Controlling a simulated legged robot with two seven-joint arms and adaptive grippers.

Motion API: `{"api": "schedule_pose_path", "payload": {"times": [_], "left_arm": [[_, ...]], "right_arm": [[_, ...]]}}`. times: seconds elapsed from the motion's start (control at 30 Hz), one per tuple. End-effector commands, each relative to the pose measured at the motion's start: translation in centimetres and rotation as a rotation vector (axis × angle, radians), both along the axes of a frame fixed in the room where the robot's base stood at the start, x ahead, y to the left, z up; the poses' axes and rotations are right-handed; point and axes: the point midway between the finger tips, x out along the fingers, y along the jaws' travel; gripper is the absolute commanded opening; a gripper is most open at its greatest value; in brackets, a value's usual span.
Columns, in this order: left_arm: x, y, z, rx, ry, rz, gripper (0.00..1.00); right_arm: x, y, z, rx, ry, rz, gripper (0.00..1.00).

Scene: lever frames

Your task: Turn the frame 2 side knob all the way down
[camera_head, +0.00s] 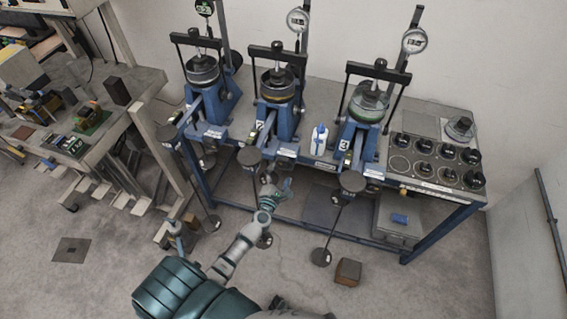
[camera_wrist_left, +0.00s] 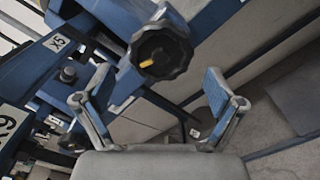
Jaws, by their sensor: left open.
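Frame 2 (camera_head: 285,123) is the middle of the blue lever frames on the bench. In the left wrist view a black lobed side knob (camera_wrist_left: 161,51) with a short yellow mark is mounted on a blue frame. The mark sits left of the knob's centre, slanting down to the left. My left gripper (camera_wrist_left: 157,84) is open and empty, with one blue-padded finger on each side below the knob. The knob appears ahead of the fingertips, with no visible contact. In the head view my left gripper (camera_head: 274,182) is under the bench's front edge, below frame 2. I cannot make out the knob there.
Frame 1 (camera_head: 214,106) stands left and frame 3 (camera_head: 360,140) right. A white bottle (camera_head: 319,140) stands between frames 2 and 3. Hanging weights, a brown block (camera_head: 348,271) and a grey box (camera_head: 398,220) are lower down.

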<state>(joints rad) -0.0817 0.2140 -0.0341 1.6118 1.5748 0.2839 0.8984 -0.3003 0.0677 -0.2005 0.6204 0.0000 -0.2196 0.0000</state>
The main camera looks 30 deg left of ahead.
Motion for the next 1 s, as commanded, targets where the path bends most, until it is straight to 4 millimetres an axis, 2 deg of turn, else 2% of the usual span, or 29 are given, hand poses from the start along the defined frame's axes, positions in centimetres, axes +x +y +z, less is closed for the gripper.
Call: {"api": "schedule_pose_path", "payload": {"times": [0.13,0.47,0.57,0.7,0.8,0.9,1.0], "left_arm": [[-1.1,-0.4,0.0,-0.001,0.0,0.001,0.94],[-1.3,-0.2,-0.1,0.018,0.004,0.0,0.94],[-2.1,-0.4,0.0,0.172,0.04,0.0,0.94],[-3.7,-0.9,0.1,0.546,0.126,0.002,0.94],[-4.7,-1.1,0.1,0.756,0.181,0.001,0.94],[-4.9,-1.2,0.0,0.864,0.208,0.0,0.94],[-4.4,-1.1,0.0,0.885,0.213,-0.001,0.94]], "right_arm": [[0.0,-0.1,0.1,-0.001,0.0,0.001,0.0],[0.0,-1.5,0.2,-0.018,0.0,0.005,0.0],[0.1,-1.7,0.5,-0.02,0.0,0.005,0.0],[0.1,-1.6,0.9,-0.019,-0.001,0.004,0.0],[0.1,-1.3,1.1,-0.015,-0.001,0.004,0.0],[0.1,-0.9,1.1,-0.01,-0.001,0.002,0.0],[0.1,-0.5,1.0,-0.006,-0.001,0.001,0.0]]}}
